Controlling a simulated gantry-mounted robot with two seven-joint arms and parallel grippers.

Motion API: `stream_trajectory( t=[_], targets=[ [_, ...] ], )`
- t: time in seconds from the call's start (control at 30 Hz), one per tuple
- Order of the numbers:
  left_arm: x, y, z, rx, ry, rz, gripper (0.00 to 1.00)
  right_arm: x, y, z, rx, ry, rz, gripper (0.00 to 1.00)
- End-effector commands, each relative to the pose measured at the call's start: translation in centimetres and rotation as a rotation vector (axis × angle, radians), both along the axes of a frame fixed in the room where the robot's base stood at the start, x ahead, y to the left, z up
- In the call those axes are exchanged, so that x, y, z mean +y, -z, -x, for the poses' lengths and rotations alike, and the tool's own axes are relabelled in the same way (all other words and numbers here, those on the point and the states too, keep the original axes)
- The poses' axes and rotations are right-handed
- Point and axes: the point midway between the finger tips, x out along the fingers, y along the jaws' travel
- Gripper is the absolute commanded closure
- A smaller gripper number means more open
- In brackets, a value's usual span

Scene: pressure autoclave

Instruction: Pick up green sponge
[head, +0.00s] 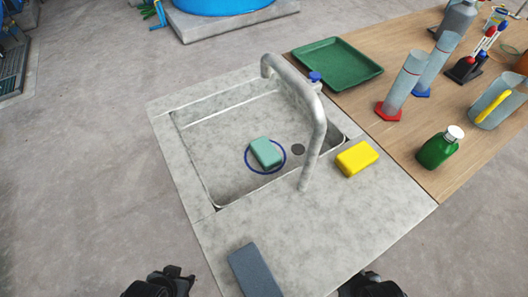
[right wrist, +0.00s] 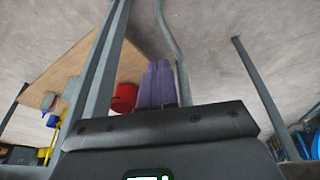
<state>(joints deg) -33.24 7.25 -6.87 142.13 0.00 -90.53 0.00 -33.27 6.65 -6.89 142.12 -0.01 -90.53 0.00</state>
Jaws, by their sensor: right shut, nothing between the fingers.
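The green sponge (head: 266,152) lies in the grey sink basin (head: 215,150), left of the drain. A dark blue ring surrounds it on the basin floor. My left gripper (head: 165,284) shows only as a dark part at the bottom edge of the head view, well apart from the sponge; its fingers are unclear. My right gripper (right wrist: 157,84) has its purple fingers together with nothing between them. In the head view a dark part of my right arm shows at the bottom edge, away from the sponge.
A curved grey faucet (head: 316,125) arches over the sink's right side. A yellow sponge (head: 357,158) and a grey-blue block (head: 255,271) sit on the counter. A green tray (head: 337,63), cylinders (head: 405,82) and a green bottle (head: 439,150) stand on the wooden table.

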Motion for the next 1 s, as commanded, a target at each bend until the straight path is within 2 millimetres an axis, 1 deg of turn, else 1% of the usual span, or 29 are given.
stream_trajectory(
  t=[0.23,0.27,0.3,0.83,0.87,1.0],
  targets=[
    [0.02,0.00,-0.01,0.000,0.001,-0.001,0.57,-0.01,0.01,0.00,0.000,0.000,0.000,1.00],
    [0.02,0.00,-0.01,0.000,0.001,-0.001,0.57,-0.01,0.02,0.01,0.000,0.000,0.000,0.97],
    [0.01,0.00,-0.01,0.000,0.000,0.000,0.57,-0.02,0.02,0.01,0.000,0.000,0.000,0.91],
    [-0.30,-0.03,-0.04,0.000,-0.009,0.012,0.57,-0.19,0.05,0.02,0.001,-0.005,0.008,0.10],
    [-0.29,-0.03,-0.04,0.000,-0.009,0.012,0.57,-0.18,0.05,0.03,0.001,-0.005,0.008,0.06],
    [-0.27,-0.03,-0.04,0.000,-0.008,0.011,0.57,-0.18,0.05,0.02,0.001,-0.005,0.007,0.06]
  ],
)
